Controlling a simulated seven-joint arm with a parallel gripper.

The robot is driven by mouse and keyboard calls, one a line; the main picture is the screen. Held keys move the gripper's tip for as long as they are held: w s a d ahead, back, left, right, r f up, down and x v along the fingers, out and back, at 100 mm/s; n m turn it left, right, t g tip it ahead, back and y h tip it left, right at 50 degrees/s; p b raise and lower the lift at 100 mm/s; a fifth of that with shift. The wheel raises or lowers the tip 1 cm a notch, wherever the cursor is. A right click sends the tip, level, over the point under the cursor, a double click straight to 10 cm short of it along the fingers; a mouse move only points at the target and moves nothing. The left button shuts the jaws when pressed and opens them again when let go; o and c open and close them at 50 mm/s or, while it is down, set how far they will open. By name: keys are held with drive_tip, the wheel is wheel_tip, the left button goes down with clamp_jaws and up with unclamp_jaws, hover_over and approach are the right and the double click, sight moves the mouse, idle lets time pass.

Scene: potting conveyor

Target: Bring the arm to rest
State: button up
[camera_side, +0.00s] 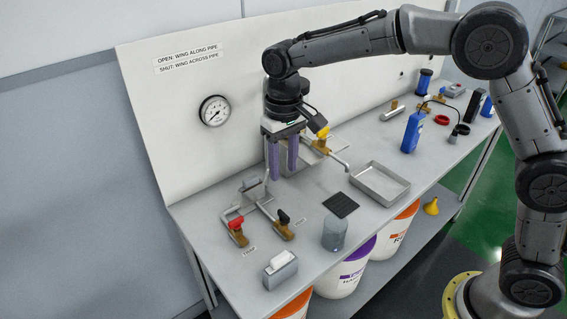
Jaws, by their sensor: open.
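My gripper (283,176) hangs pointing down above the grey bench (313,200), near the back panel. Its two purple fingers are apart, with nothing seen between them. The fingertips are close to the piping behind the valves; I cannot tell how high above the bench they are. A red-handled valve (237,226) and a black-handled valve (283,220) stand in front of the gripper, to its left and below.
A metal tray (379,183), a dark mat (341,205), a clear grey container (334,233) and a tissue box (281,269) stand on the bench. A blue bottle (412,131) and small tools are farther right. White buckets (343,280) sit below. A gauge (214,111) is on the panel.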

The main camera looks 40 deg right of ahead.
drive_tip(key=s+d+r+m+t, duration=0.1)
drive_tip(key=s+d+r+t, duration=0.1)
drive_tip(key=s+d+r, duration=0.4)
drive_tip(key=s+d+r+m+t, duration=0.1)
drive_tip(key=s+d+r+t, duration=0.1)
drive_tip(key=s+d+r, duration=0.5)
drive_tip(key=s+f+n, duration=0.1)
drive_tip(key=s+f, duration=0.2)
drive_tip(key=s, duration=0.4)
drive_tip(key=s+d+f+n+t, duration=0.1)
drive_tip(key=s+f, duration=0.2)
drive_tip(key=s, duration=0.5)
drive_tip(key=shift+d+f+t, duration=0.2)
drive_tip(key=shift+d+t, duration=0.05)
drive_tip(key=shift+t, duration=0.05)
